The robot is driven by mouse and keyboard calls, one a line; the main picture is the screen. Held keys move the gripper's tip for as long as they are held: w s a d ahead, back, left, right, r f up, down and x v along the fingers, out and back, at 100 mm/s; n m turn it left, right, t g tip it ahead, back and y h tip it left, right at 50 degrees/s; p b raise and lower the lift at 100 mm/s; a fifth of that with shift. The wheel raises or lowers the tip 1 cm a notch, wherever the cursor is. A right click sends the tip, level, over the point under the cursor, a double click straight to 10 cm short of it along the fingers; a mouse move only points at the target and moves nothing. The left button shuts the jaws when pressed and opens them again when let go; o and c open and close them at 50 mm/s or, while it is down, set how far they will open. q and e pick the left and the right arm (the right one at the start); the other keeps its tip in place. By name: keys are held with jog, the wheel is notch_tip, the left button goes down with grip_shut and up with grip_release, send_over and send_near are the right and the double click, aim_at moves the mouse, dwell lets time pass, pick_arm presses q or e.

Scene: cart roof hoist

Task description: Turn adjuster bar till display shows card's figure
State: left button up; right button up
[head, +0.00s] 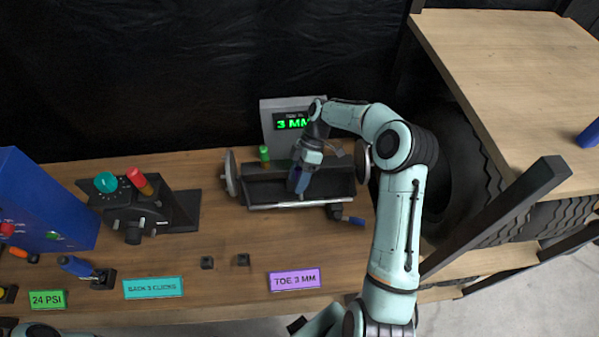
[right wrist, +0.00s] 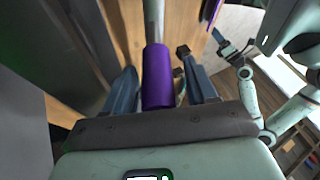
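The display (head: 293,121) reads "3 MM" in green on a grey box at the back of the bench. The purple card (head: 294,280) at the front reads "TOE 3 MM". In the right wrist view the adjuster bar shows as a purple sleeve (right wrist: 158,80) on a grey rod. My right gripper (head: 298,182) is down at the dark tray below the display. Its two blue fingers stand on either side of the sleeve, with narrow gaps showing. In the head view the gripper hides the sleeve. My left gripper seems to show small in the right wrist view (right wrist: 228,45).
A teal card (head: 153,288) and a green card (head: 48,300) lie at the front left. A dark knob box (head: 135,218) and a blue box (head: 45,205) stand at left. A wooden shelf (head: 510,55) rises at right.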

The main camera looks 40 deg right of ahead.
pick_arm(q)
jog(key=w+r+p, duration=0.2)
jog(key=w+r, duration=0.1)
jog(key=shift+w+r, duration=0.1)
jog(key=shift+w, duration=0.2)
pick_arm(e)
jog(key=v, duration=1.3)
pick_arm(q)
jog(key=shift+s, duration=0.1)
pick_arm(e)
jog(key=shift+d, duration=0.1)
